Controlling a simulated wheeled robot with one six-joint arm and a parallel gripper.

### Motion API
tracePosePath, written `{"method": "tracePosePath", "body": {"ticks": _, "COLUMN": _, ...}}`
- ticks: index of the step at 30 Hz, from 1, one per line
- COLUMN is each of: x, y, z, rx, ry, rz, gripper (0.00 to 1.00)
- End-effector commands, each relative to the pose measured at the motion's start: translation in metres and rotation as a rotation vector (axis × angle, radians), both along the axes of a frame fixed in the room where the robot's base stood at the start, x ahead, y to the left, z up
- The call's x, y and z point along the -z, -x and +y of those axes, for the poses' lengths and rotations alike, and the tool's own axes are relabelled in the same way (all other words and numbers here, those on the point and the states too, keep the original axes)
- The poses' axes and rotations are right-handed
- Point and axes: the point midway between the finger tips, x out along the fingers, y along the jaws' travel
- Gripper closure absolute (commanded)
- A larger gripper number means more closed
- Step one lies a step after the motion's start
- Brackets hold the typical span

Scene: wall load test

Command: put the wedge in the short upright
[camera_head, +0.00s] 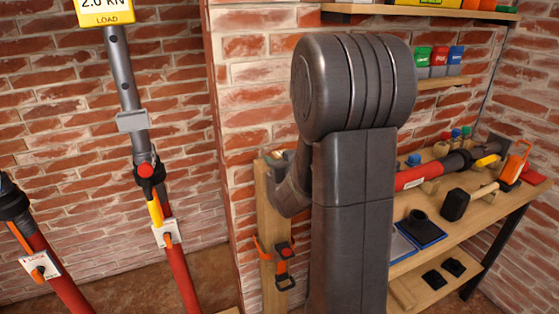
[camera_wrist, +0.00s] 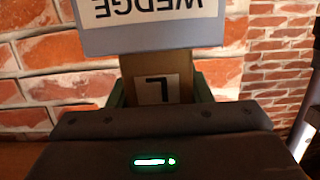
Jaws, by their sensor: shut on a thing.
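In the wrist view, the wedge (camera_wrist: 155,33) shows as a grey block with a white label reading WEDGE upside down. A tan piece with a white L label (camera_wrist: 157,88) sits just below it, between the green finger pads of my gripper (camera_wrist: 160,92), which is shut on it. I take this as part of the wedge, though the join is hidden. In the head view, a wooden upright (camera_head: 270,215) stands against the brick wall with an orange and black strap around it.
Shelves with coloured boxes (camera_head: 438,58) hang above.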

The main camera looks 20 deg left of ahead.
Motion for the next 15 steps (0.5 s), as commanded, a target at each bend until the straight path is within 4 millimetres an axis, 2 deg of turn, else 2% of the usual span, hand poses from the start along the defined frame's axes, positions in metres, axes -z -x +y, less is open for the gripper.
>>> {"method": "tracePosePath", "body": {"ticks": 5, "x": -0.0007, "y": 0.0, "z": 0.0, "rx": 0.0, "ry": -0.001, "rz": -0.001, "gripper": 0.79}}
{"method": "tracePosePath", "body": {"ticks": 6, "x": -0.0007, "y": 0.0, "z": 0.0, "rx": 0.0, "ry": -0.001, "rz": -0.001, "gripper": 0.47}}
{"method": "tracePosePath", "body": {"ticks": 9, "x": -0.0007, "y": 0.0, "z": 0.0, "rx": 0.0, "ry": -0.001, "rz": -0.001, "gripper": 0.29}}
{"method": "tracePosePath", "body": {"ticks": 15, "x": -0.0005, "y": 0.0, "z": 0.0, "rx": 0.0, "ry": -0.001, "rz": -0.001, "gripper": 0.29}}
